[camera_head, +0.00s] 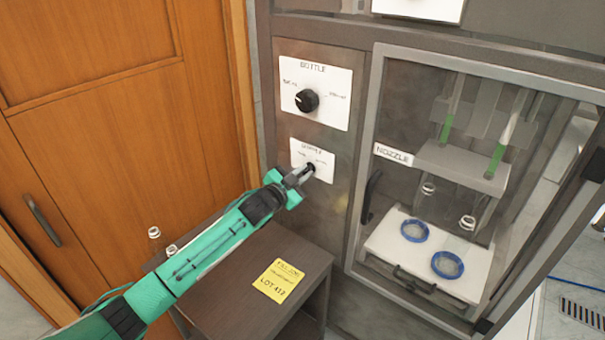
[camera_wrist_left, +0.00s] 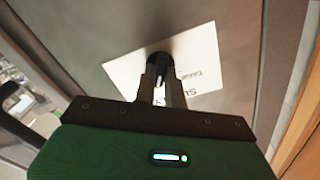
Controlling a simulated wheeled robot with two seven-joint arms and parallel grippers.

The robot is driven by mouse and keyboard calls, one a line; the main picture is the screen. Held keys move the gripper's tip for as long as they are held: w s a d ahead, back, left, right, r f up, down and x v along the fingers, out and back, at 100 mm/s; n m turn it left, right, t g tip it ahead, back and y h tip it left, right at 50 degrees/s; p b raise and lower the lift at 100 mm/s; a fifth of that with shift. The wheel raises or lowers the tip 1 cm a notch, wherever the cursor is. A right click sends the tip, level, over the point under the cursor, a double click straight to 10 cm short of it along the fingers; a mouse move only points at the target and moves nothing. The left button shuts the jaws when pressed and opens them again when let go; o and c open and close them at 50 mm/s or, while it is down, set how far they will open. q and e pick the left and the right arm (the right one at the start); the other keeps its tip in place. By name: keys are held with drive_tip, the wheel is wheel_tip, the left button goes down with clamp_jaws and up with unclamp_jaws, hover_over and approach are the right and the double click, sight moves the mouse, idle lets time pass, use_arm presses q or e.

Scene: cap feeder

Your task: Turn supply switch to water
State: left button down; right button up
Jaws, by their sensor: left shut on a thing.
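The supply switch is a small black knob (camera_head: 310,167) on a white label plate (camera_head: 299,149) low on the machine's front. The plate also shows in the left wrist view (camera_wrist_left: 205,88), where part of the word on it is readable. My left gripper (camera_head: 303,174) reaches it from the lower left and is shut on the knob. In the left wrist view the two fingers (camera_wrist_left: 160,75) meet the dark knob (camera_wrist_left: 160,58) at the plate. The fingers hide most of the knob, and I cannot tell which setting it points to. My right gripper is not in view.
Above is the bottle plate (camera_head: 334,112) with a larger black knob (camera_head: 307,100). To the right is a glazed nozzle cabinet (camera_head: 361,150) with a dark handle (camera_head: 371,197). A dark side table (camera_head: 235,296) with a yellow note (camera_head: 278,281) stands below my left arm. A wooden door (camera_head: 110,130) is at left.

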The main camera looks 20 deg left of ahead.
use_arm(q)
drive_tip(key=shift+f+m, duration=0.15)
drive_tip(key=shift+m, duration=1.15)
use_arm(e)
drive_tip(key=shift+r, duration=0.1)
use_arm(q)
drive_tip(key=c, duration=1.5)
unclamp_jaws()
drive_tip(key=shift+o, duration=0.2)
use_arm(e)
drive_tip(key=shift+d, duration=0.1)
